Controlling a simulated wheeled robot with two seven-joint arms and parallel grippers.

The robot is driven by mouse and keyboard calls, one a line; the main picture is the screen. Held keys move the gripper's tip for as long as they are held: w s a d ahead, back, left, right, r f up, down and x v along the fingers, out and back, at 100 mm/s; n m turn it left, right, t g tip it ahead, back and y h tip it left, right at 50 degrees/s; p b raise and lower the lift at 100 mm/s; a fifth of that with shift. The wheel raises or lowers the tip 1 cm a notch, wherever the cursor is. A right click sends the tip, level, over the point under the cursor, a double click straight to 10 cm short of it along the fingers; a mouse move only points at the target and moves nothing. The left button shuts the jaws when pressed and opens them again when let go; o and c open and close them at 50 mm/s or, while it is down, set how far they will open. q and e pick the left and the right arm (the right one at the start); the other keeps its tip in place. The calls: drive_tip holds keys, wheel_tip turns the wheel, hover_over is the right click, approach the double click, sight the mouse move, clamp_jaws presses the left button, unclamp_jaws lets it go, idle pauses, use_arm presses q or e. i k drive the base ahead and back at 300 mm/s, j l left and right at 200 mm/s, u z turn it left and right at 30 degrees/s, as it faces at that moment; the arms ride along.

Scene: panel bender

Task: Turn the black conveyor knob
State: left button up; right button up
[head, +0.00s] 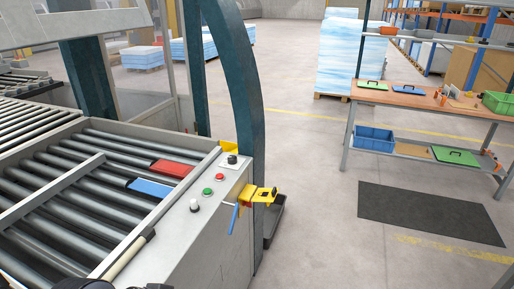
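The black knob (232,159) sits on a pale plate at the far end of the white control panel (176,233), along the right side of the roller conveyor. It is small, and its pointing direction cannot be made out. A red button (219,177), a green button (207,191) and a white button (194,205) line the same panel, nearer to me. Neither of my grippers can be made out; only small dark shapes show at the bottom edge. Nothing touches the knob.
A yellow bracket (262,194) with a blue handle sticks out from the panel's right side. A dark teal curved post (243,95) rises just behind the knob. Red and blue pieces lie on the rollers (60,203). The floor to the right is open up to a workbench (425,101).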

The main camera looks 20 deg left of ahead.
sight(232, 160)
drive_tip(key=u, duration=0.3)
drive_tip(key=i+l+u, duration=0.2)
drive_tip(key=i+u, duration=0.15)
drive_tip(key=i+l+u, duration=0.4)
drive_tip(key=i+l, duration=0.65)
drive_tip(key=i+l+u, duration=0.15)
drive_tip(key=i+l, duration=0.5)
drive_tip(key=l, duration=0.2)
